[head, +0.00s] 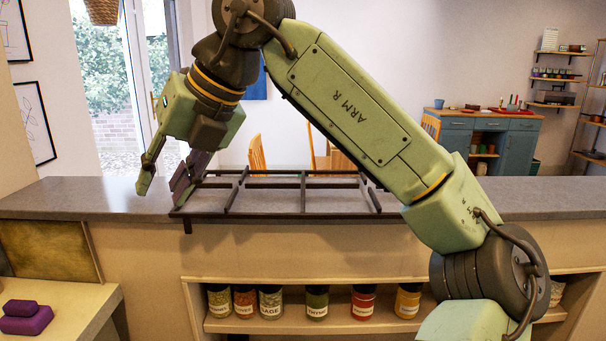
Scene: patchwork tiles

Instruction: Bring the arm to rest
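My arm, pale green with dark joints, reaches up from the lower right and bends down to the left. My gripper (164,196) hangs at its end over the left part of the grey counter (90,196). Its two fingers are spread apart with nothing between them. The right finger is beside the left end of a dark divided frame (232,200) on the counter; I cannot tell whether they touch.
Several labelled spice jars (317,302) stand on a shelf below the counter. Purple blocks (25,318) lie on a low surface at lower left. A blue cabinet (515,148) stands behind at right. The counter's left part is clear.

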